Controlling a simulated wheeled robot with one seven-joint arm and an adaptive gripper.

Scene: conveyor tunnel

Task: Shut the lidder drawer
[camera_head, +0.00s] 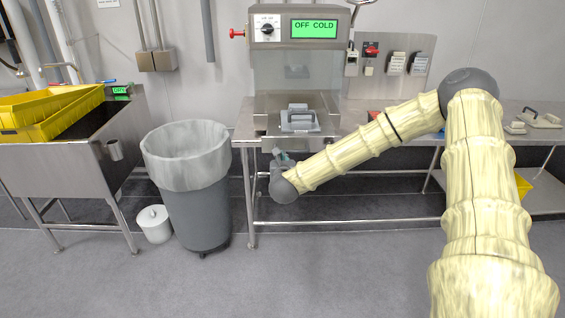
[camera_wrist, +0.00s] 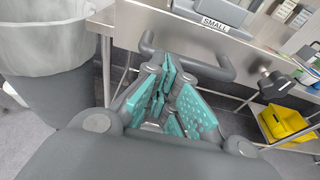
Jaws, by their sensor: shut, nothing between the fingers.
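The lidder (camera_head: 300,32) stands on the steel bench against the back wall, its green display reading OFF COLD. Its steel drawer (camera_head: 262,128) sits low at the front, with a grey handled plate (camera_head: 300,122) on top. A label reading SMALL (camera_wrist: 215,25) shows in the wrist view. A dark grey bar handle (camera_wrist: 222,70) juts toward me there. My gripper (camera_head: 283,156) is low in front of the drawer. Its teal finger pads (camera_wrist: 177,82) are shut and empty beside the bar; I cannot tell whether they touch it. How far out the drawer stands is unclear.
A lined grey bin (camera_head: 190,185) stands left of the bench, with a small white bucket (camera_head: 154,224) beside it. A steel sink (camera_head: 65,165) with yellow crates is at far left. A yellow tub (camera_wrist: 284,121) sits under the bench. The floor in front is clear.

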